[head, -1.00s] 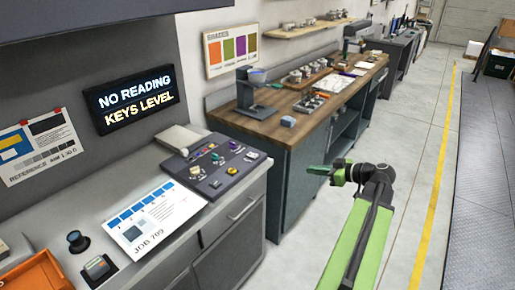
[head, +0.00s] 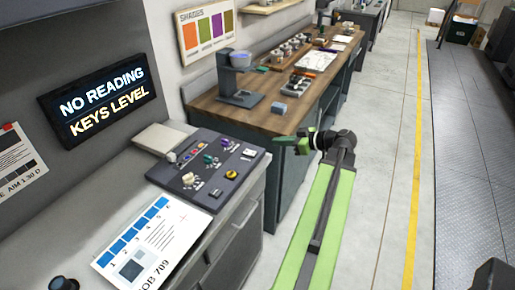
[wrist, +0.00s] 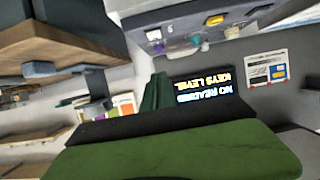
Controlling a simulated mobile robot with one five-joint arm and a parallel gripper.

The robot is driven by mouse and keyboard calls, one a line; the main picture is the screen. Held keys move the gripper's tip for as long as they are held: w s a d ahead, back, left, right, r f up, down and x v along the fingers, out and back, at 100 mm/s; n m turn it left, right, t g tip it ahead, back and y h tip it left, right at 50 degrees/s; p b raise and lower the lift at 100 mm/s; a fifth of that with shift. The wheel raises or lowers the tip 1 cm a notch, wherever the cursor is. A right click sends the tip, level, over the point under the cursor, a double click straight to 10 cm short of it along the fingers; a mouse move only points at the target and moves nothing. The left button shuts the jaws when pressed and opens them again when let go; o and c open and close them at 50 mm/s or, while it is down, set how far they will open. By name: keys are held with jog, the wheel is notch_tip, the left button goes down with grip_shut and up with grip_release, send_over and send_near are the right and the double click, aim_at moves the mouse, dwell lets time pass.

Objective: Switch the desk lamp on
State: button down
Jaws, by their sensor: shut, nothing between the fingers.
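I cannot make out a desk lamp for certain in either view. A dark stand with a pale blue bowl (head: 240,75) is on the wooden bench (head: 215,108); it may be a device other than a lamp. A dark control panel (head: 208,166) with coloured knobs lies on the grey counter at left; its yellow knob (head: 231,174) also shows in the wrist view (wrist: 213,20). My gripper (head: 277,141) is shut and empty. It points left, apart from the panel, and appears in front of the bench's side. Its green fingers also show in the wrist view (wrist: 157,92).
A lit sign (head: 98,103) reads "NO READING KEYS LEVEL". A printed job sheet (head: 150,235) lies on the counter. A small blue block (head: 279,108) and a tray of small items (head: 299,84) are on the bench. The floor at right (head: 385,110) is clear.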

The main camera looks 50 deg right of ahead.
jog(key=shift+w, duration=0.1)
jog(key=b, duration=0.4)
send_over(259, 156)
jog(key=f, duration=0.4)
jog(key=shift+w+a+f, duration=0.2)
jog(key=shift+w+a, duration=0.05)
jog(key=shift+w, duration=0.15)
jog(key=shift+s+f+b, duration=0.25)
jog(key=shift+f+b, duration=0.8)
jog(key=shift+b, duration=0.15)
jog(key=shift+s+d+f+b, duration=0.15)
jog(key=shift+s+f+b, duration=0.05)
jog(key=shift+f+b, duration=0.45)
